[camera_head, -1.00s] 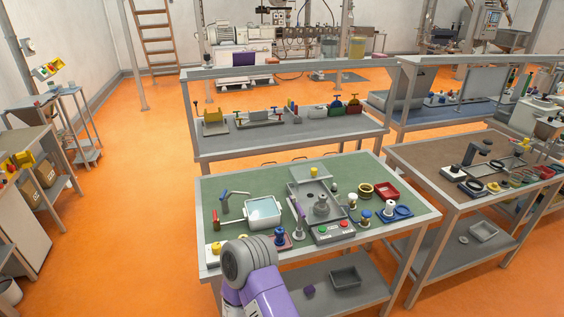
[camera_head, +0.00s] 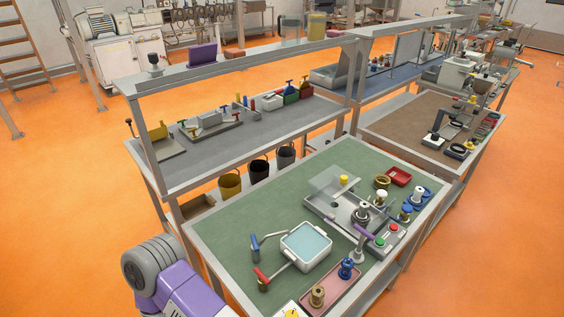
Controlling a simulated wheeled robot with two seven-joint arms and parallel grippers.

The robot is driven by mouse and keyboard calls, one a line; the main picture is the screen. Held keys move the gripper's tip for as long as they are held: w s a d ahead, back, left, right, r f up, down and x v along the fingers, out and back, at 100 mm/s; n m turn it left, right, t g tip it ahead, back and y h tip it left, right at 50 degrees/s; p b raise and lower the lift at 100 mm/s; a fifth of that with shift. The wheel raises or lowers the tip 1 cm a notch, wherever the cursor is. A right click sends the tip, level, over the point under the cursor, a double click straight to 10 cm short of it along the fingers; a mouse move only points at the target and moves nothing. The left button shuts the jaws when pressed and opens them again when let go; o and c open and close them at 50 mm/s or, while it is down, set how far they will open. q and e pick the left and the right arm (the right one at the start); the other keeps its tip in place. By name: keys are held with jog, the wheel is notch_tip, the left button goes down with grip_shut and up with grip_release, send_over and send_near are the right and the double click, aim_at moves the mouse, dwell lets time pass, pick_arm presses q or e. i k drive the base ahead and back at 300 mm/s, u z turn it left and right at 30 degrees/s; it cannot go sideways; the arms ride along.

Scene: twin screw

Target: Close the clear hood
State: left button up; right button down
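The clear hood (camera_head: 326,181) is a see-through panel at the back left of a grey machine base (camera_head: 345,218) on the green-topped table. A yellow knob (camera_head: 343,179) shows beside the panel. The hood seems raised off the front part of the base, where a round metal piece (camera_head: 362,211) stands uncovered; its exact angle is hard to tell. Neither of my grippers shows. Only a purple and grey link of one of my arms shows at the lower left, apart from the hood.
A white tray of bluish liquid (camera_head: 306,246), a pink tray (camera_head: 334,291) with brass and blue parts, and a control box with buttons (camera_head: 387,236) stand near the machine. A red tray (camera_head: 398,177) lies behind. The table's left half (camera_head: 235,232) is clear.

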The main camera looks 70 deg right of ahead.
aim_at(336, 180)
jog(key=i, duration=1.9)
jog(key=z, duration=3.1)
